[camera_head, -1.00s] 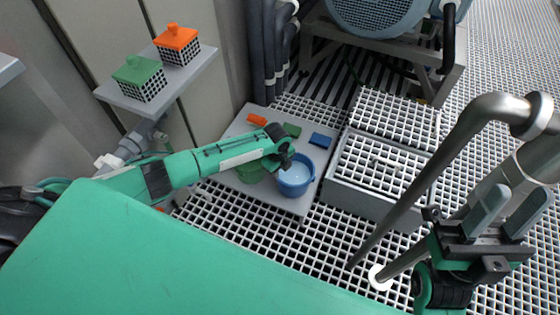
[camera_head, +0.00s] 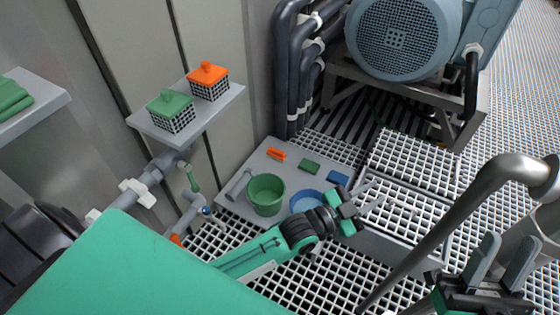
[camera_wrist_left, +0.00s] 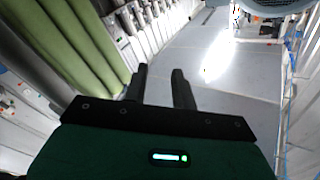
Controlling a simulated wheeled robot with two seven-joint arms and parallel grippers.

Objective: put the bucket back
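A green bucket (camera_head: 266,196) stands upright on a grey board (camera_head: 238,208) on the floor. A blue bucket (camera_head: 303,198) with pale blue contents stands just right of it on the same board, partly hidden behind my left wrist. My left gripper (camera_head: 362,197) is to the right of the blue bucket, near the front of the grated box. Its two fingers are apart and empty, also in the left wrist view (camera_wrist_left: 160,85). My right gripper (camera_head: 503,262) is at the lower right, beside the grey pipe, with its fingers apart and nothing between them.
On the board lie an orange piece (camera_head: 276,154), a green piece (camera_head: 309,167) and a blue piece (camera_head: 338,178). A grated box (camera_head: 400,248) stands to the right. A shelf (camera_head: 228,96) holds green-lidded and orange-lidded baskets. A thick bent pipe (camera_head: 450,210) rises at right.

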